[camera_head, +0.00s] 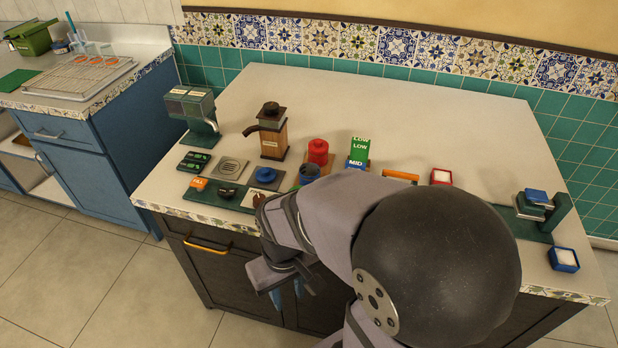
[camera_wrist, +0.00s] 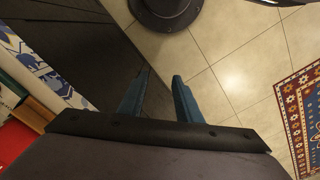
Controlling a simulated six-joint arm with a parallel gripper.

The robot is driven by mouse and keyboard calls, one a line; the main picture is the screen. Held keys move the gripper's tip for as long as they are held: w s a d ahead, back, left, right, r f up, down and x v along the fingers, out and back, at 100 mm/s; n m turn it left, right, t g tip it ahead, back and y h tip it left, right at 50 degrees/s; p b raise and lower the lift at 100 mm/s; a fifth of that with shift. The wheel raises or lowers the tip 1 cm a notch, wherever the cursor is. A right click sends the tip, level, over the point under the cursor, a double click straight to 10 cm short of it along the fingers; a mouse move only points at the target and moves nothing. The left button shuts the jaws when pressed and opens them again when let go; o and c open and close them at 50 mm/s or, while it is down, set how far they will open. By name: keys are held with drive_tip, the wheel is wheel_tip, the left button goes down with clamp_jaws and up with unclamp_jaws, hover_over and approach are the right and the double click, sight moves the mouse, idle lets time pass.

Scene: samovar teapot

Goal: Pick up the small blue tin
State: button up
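A small dark blue round tin (camera_head: 309,173) stands on the counter, just in front of a red lidded tin (camera_head: 318,152). My arm partly hides the area in front of it. No blue tin shows in that view.
A wooden grinder (camera_head: 273,135) and a dispenser (camera_head: 191,115) stand at the left. A green block (camera_head: 358,147), a red box (camera_head: 441,177) and a blue open box (camera_head: 563,259) are to the right. The counter's back is clear. A dark drawer front (camera_head: 210,262) lies below.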

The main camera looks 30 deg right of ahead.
drive_tip(key=shift+o, duration=0.4)
drive_tip(key=o, duration=0.8)
drive_tip(key=shift+c, duration=0.2)
wheel_tip(320, 180, up, 11)
drive_tip(key=t+p, duration=0.2)
drive_tip(key=p, duration=1.3)
hover_over(310, 173)
drive_tip(key=s, duration=0.3)
drive_tip(key=shift+w+a+f+p, duration=0.2)
drive_tip(key=shift+f+p, duration=0.3)
drive_tip(key=shift+f, duration=0.65)
drive_tip(key=shift+w+a+f+p, duration=0.2)
drive_tip(key=shift+f+p, duration=0.25)
drive_tip(key=shift+f, duration=0.65)
drive_tip(key=shift+w+a+f+p, duration=0.1)
drive_tip(key=shift+a+f+p, duration=0.3)
drive_tip(key=shift+f, duration=0.75)
